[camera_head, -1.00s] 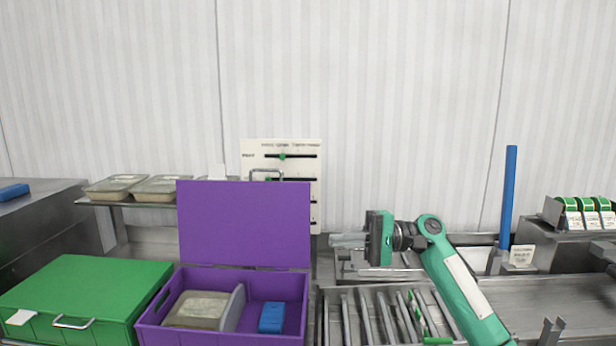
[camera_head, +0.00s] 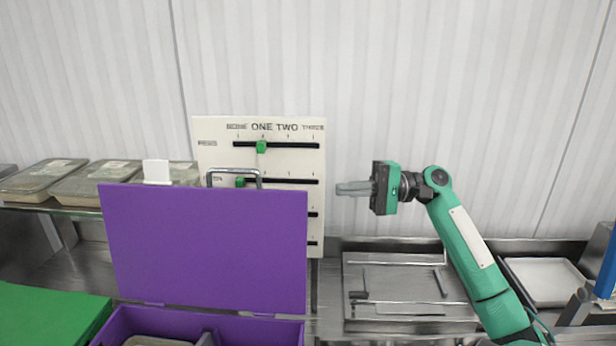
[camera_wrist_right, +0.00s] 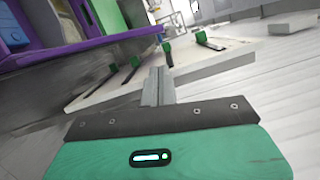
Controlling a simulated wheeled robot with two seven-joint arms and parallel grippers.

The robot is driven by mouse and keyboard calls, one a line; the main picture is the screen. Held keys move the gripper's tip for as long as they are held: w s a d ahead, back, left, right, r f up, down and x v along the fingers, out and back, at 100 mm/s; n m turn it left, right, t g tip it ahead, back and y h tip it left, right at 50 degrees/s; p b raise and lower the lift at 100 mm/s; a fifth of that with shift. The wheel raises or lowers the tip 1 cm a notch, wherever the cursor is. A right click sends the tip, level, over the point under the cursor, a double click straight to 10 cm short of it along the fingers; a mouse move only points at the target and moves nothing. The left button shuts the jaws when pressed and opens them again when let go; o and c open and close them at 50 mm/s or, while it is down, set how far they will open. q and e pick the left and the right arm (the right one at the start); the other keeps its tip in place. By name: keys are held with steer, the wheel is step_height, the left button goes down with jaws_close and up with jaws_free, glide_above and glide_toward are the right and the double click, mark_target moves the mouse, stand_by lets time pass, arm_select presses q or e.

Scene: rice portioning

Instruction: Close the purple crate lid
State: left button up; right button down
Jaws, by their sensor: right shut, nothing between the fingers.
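The purple crate (camera_head: 125,326) stands at the bottom of the head view, cut off by the frame edge. Its purple lid (camera_head: 205,245) is open and stands upright at the back of the crate. A grey handle (camera_head: 234,174) shows above the lid's top edge. In the right wrist view, purple crate parts (camera_wrist_right: 85,47) show at the upper left. My right gripper (camera_head: 342,189) is shut and empty, pointing left, to the right of the lid and apart from it. Its shut fingers (camera_wrist_right: 157,75) also show in the right wrist view. My left gripper is not in view.
A white board with green sliders (camera_head: 312,165) stands behind the lid, left of my right gripper. A green lid (camera_head: 45,315) is at lower left. Filled trays (camera_head: 42,180) sit on a back shelf. A metal tray (camera_head: 400,275) lies below my right gripper.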

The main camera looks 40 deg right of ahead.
mark_target(302, 191)
steer(key=p+x, duration=0.2)
steer(key=x, duration=0.3)
steer(key=p+x, duration=0.2)
steer(key=x, duration=0.3)
steer(key=shift+s+a+r, duration=0.2)
steer(key=shift+a, duration=0.05)
